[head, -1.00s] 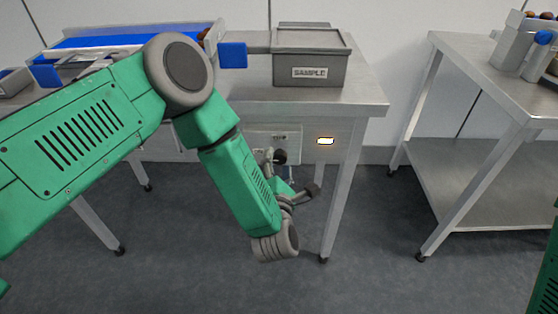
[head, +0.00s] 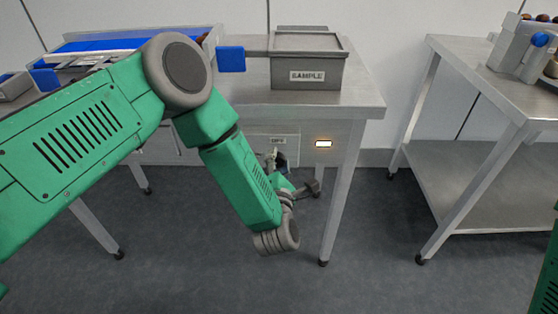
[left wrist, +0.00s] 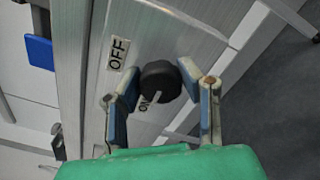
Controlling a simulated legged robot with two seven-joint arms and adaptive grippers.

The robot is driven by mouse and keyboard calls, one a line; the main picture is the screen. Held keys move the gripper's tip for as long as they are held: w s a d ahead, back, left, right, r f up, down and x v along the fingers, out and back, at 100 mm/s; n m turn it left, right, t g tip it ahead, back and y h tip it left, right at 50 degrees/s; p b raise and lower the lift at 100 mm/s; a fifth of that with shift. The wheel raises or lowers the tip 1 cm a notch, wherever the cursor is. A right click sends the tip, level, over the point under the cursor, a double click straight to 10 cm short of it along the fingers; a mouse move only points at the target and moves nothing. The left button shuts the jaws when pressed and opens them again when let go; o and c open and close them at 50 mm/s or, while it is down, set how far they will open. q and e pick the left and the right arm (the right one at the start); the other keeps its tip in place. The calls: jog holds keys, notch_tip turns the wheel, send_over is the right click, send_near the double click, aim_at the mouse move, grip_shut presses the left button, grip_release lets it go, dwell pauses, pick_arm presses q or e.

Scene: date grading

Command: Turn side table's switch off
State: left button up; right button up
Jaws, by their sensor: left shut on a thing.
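My left gripper (left wrist: 158,74) is shut on the knob, one blue-padded finger on each side. In the head view my left gripper (head: 276,160) is small at the panel of the side table (head: 368,98), mostly behind my wrist, and covers most of the knob. A lamp (head: 323,143) beside it glows. My right gripper is out of view.
A blue conveyor belt (head: 130,40) lies behind my left arm. Another steel table (head: 500,100) stands at right, with floor between them.

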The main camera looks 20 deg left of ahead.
pick_arm(q)
jog(key=shift+s+f, duration=0.1)
jog(key=shift+f, duration=0.1)
jog(key=m+p, duration=0.1)
jog(key=m, duration=0.3)
jog(key=m+p, duration=0.1)
jog(key=m, duration=0.3)
jog(key=shift+f+m+p, duration=0.1)
jog(key=shift+m+p, duration=0.2)
jog(key=m+p, duration=0.1)
jog(key=m, duration=0.3)
jog(key=shift+a+m, duration=0.1)
jog(key=shift+m, duration=0.2)
jog(key=shift+m+p, duration=0.45)
jog(key=shift+m, duration=1.85)
jog(key=o, duration=1.2)
jog(key=shift+c, duration=0.2)
